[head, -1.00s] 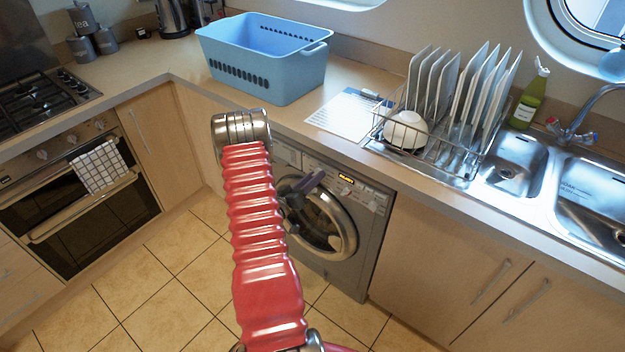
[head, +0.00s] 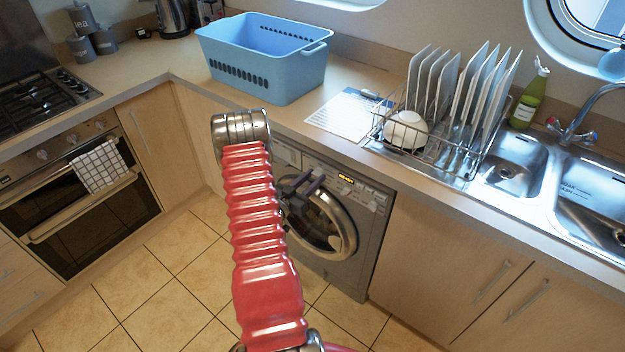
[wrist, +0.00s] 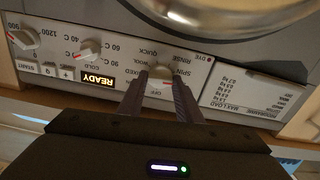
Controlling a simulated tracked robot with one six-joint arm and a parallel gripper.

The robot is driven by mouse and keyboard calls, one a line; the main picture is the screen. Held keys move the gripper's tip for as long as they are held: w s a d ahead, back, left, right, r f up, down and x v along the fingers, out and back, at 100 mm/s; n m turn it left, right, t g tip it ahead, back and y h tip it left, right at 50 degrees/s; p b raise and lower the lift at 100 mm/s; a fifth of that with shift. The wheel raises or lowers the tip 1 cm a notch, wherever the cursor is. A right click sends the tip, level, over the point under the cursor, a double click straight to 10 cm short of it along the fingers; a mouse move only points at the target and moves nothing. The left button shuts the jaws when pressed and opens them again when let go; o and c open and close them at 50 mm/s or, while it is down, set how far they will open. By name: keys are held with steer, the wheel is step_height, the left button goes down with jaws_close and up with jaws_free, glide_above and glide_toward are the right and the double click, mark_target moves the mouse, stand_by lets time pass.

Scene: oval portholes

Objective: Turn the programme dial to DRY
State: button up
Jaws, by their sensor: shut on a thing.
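The programme dial (wrist: 160,71) is a pale round knob on the washing machine's (head: 372,235) grey panel. In the wrist view it sits between the two fingers of my gripper (wrist: 160,80), which are shut on it, one finger on each side. Labels such as MIXED, WOOL, QUICK, RINSE, SPIN and OFF ring the dial. A small word by a red dot, perhaps DRY, lies beyond RINSE and SPIN. A small red mark shows at the dial's lower edge, towards OFF. In the head view my gripper (head: 311,186) is small and partly hidden by my arm.
The display (wrist: 98,79) reads READY. Two other knobs (wrist: 89,49) (wrist: 24,39) and several buttons sit left of the dial. The round door (head: 325,225) is close by. Above, the worktop holds a blue basket (head: 265,85) and dish rack (head: 440,150). Floor in front is clear.

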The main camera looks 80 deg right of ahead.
steer(key=shift+f, duration=0.25)
steer(key=o, duration=0.7)
steer(key=shift+w, duration=0.1)
steer(key=o, duration=0.3)
steer(key=shift+r, duration=0.15)
steer(key=shift+o, duration=0.2)
steer(key=shift+n, duration=0.4)
